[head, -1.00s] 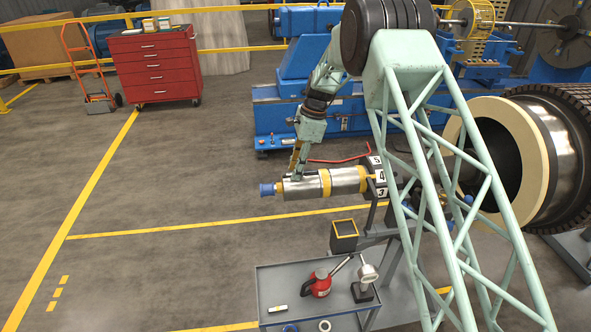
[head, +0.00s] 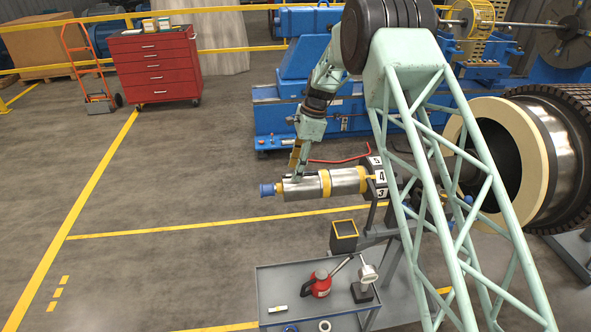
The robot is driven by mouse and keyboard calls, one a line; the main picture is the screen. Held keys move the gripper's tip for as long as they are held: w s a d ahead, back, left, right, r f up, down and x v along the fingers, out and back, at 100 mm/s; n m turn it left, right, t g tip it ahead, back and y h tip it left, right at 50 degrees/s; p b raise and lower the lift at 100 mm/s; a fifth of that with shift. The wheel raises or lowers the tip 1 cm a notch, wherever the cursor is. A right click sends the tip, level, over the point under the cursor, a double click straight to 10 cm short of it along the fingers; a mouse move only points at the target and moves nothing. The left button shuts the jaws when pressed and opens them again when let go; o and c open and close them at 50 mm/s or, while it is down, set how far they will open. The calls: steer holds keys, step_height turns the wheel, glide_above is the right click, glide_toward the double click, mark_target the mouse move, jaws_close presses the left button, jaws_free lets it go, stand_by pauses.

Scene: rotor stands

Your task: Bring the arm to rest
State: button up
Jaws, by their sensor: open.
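My gripper (head: 296,174) is at the lower end of my green arm, in the middle of the head view. It is open, with its fingers pointing down at the upper left part of a silver cylinder with yellow bands (head: 304,188). The fingers look very close to the cylinder; I cannot tell whether they touch it.
A grey cart (head: 268,284) below holds a red bottle jack (head: 318,284) and a gauge on a stand (head: 365,283). A large ring-ended rotor (head: 499,165) stands at the right and a blue machine (head: 270,118) behind. The floor to the left is clear up to the red tool cabinet (head: 157,72).

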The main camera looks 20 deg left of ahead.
steer(key=shift+s+a+p+v, duration=0.15)
steer(key=shift+p+v, duration=0.3)
steer(key=shift+v, duration=0.55)
steer(key=shift+s+a+p+v, duration=0.1)
steer(key=shift+a+p+v, duration=0.25)
steer(key=shift+v, duration=0.7)
steer(key=shift+s+a+p+v, duration=0.15)
steer(key=shift+p+v, duration=0.35)
steer(key=shift+v, duration=0.5)
steer(key=shift+r, duration=0.2)
